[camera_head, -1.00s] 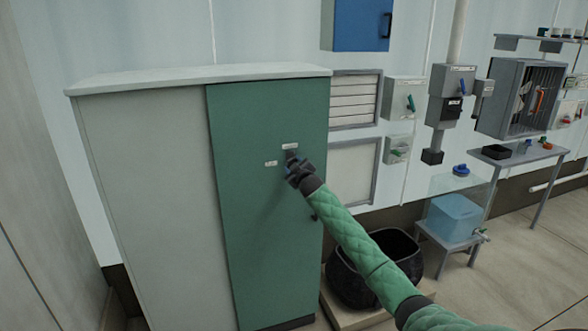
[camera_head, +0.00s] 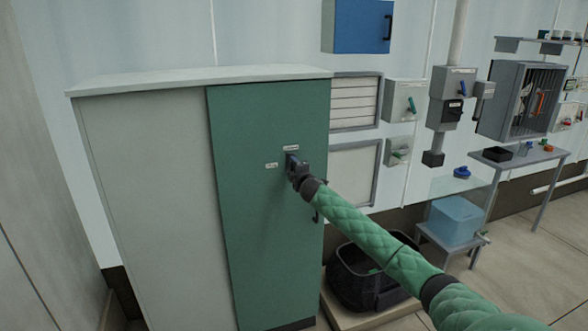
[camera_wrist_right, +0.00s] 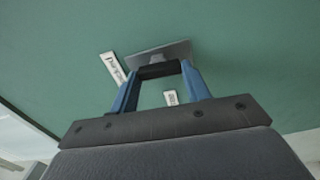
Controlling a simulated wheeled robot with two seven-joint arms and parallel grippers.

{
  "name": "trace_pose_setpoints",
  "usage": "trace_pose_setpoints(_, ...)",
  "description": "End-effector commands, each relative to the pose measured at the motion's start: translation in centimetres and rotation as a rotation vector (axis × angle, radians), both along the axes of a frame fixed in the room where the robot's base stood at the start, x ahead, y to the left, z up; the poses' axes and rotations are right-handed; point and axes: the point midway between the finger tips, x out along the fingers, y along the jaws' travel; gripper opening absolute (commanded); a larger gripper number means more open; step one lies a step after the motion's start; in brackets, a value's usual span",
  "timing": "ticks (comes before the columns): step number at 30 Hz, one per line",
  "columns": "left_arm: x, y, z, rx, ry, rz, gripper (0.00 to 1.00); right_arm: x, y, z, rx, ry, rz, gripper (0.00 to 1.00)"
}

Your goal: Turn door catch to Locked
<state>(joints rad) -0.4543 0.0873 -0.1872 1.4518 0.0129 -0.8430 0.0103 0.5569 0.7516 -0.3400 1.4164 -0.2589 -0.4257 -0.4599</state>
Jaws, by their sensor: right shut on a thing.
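The door catch shows in the right wrist view as a dark handle (camera_wrist_right: 158,70) on a grey plate (camera_wrist_right: 160,52), fixed to the green cabinet door (camera_head: 262,230). My right gripper (camera_head: 292,163) is at the catch, and its blue fingers (camera_wrist_right: 160,84) are shut on the dark handle. Two small white labels sit by the catch, one above it (camera_head: 291,147) and one to its left (camera_head: 271,165). In the head view the gripper hides most of the catch. The label print is too small to read surely. My left gripper is not in view.
A dark door handle (camera_head: 316,216) sits lower on the door's right edge. Wall boxes, a blue tank (camera_head: 453,220) and a small table (camera_head: 520,157) are further right.

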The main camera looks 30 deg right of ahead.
Motion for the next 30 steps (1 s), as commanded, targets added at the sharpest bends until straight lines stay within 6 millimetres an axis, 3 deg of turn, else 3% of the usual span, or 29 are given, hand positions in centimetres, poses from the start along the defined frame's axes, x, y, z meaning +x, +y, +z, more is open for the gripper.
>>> trace_pose_setpoints(21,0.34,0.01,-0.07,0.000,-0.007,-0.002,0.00,0.00,0.09,-0.25,-0.074,0.020,0.000,0.24)
trace_pose_setpoints(22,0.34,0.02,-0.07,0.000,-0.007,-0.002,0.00,0.00,0.09,-0.25,-0.074,0.020,0.001,0.49)
trace_pose_setpoints(25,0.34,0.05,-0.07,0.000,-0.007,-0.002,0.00,0.00,0.08,-0.24,-0.074,0.020,0.000,0.69)
trace_pose_setpoints(30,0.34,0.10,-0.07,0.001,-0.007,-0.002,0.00,0.00,0.05,-0.16,-0.074,0.019,0.000,0.69)
